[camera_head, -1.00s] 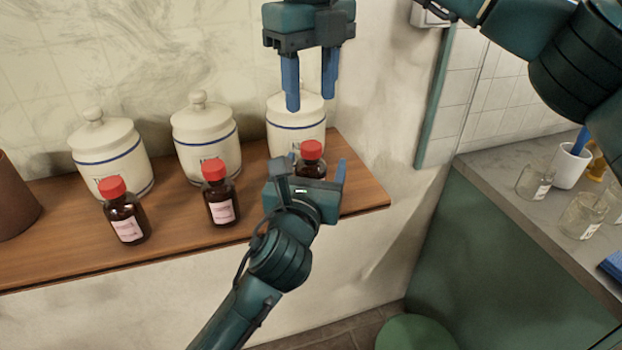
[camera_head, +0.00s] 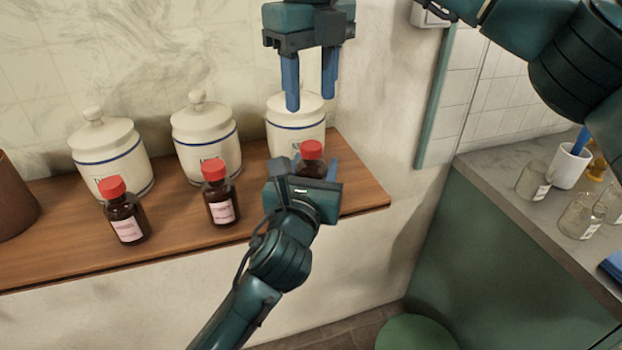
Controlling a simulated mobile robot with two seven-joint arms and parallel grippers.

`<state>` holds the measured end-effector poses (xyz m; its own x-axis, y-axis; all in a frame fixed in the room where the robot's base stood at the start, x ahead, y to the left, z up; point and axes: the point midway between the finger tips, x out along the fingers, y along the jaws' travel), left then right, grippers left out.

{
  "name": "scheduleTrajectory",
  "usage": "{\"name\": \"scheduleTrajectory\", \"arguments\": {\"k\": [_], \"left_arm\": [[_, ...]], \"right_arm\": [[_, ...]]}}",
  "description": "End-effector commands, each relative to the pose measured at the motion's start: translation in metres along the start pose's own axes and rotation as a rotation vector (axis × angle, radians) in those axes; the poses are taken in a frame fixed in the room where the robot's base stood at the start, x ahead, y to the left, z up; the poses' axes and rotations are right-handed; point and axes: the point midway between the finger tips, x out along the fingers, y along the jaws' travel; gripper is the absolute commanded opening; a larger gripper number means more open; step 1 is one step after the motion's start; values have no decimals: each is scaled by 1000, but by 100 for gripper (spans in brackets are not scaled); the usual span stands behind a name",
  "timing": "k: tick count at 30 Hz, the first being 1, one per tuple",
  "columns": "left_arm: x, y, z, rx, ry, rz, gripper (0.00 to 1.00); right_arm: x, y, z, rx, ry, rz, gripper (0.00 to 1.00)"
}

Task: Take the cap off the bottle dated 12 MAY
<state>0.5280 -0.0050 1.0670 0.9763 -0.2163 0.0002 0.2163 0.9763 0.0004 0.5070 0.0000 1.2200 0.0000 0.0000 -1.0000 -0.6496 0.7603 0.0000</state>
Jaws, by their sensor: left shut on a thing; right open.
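Three brown bottles with red caps stand on the wooden shelf (camera_head: 70,257): a left bottle (camera_head: 126,213), a middle bottle (camera_head: 220,196) and a right bottle (camera_head: 311,166). The labels on the left and middle bottles are too small to read; the right one's label is hidden behind my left gripper. My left gripper (camera_head: 316,169) is shut on the right bottle's body, below its red cap (camera_head: 312,149). The bottle stands upright. My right gripper (camera_head: 310,92) is open and empty, fingers pointing down, above the right bottle in the picture.
Three white lidded jars (camera_head: 205,137) stand behind the bottles. A brown pot (camera_head: 12,205) is at the far left. A grey counter (camera_head: 500,190) at right holds glass jars (camera_head: 581,214) and a white cup (camera_head: 570,166). The shelf's right end is clear.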

Motion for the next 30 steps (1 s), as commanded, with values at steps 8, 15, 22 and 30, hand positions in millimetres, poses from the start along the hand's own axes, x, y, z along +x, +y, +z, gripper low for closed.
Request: {"name": "scheduleTrajectory", "arguments": {"k": [8, 15, 22, 30], "left_arm": [[0, 0, 0, 0, 1, 0, 0], [0, 0, -1, 0, 1, 0, 0], [0, 0, -1, 0, 2, 0, 0], [0, 0, -1, 0, 2, 0, 0]], "right_arm": [[0, 0, 0, 112, 0, 0, 47], [0, 0, 0, 575, 0, 0, 47], [0, 0, 0, 1094, 0, 0, 47], [0, 0, 0, 1703, 0, 0, 47]]}}
